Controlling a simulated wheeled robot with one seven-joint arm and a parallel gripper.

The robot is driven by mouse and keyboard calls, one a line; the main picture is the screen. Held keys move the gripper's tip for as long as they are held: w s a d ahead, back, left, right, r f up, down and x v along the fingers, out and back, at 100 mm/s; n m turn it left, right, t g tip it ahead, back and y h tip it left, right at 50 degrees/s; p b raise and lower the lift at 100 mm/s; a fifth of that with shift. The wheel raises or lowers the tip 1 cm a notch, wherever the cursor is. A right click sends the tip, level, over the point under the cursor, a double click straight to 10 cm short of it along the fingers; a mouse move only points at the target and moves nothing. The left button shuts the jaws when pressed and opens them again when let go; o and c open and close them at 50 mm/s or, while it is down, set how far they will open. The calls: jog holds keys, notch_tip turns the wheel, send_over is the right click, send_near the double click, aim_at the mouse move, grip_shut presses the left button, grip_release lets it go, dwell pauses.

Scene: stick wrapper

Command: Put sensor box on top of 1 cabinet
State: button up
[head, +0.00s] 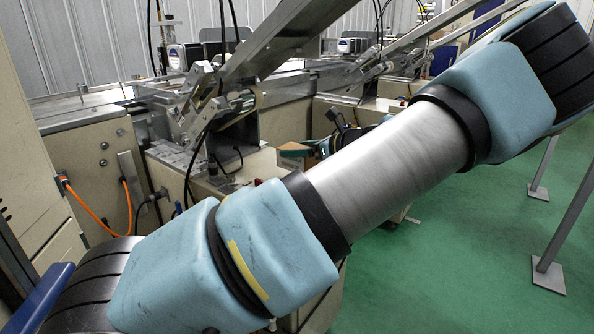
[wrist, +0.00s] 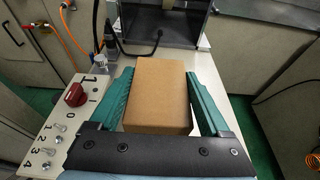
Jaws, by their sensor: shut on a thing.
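A plain brown box (wrist: 160,90), which I take to be the sensor box, sits between the two green fingers of my gripper (wrist: 159,76) in the wrist view. The gripper is shut on it, one finger along each side. A light worktop (wrist: 205,62) lies below or behind the box; I cannot tell whether they touch. In the head view, a small part of the brown box (head: 291,146) shows beside a green finger, and my arm hides much of that area. No cabinet marked 1 can be made out.
A control panel (wrist: 60,125) with a red knob and several numbered switches is close on the left. A dark open-fronted housing (wrist: 160,22) stands beyond the box. Cream machine cabinets (head: 98,165) line the left. Green floor (head: 470,250) is clear at right, except for metal posts (head: 549,270).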

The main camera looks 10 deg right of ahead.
notch_tip(320, 180, down, 6)
jog(key=shift+r, duration=0.15)
jog(key=o, duration=1.3)
jog(key=shift+s, duration=0.1)
jog(key=v, duration=1.2)
jog(key=shift+b, duration=0.4)
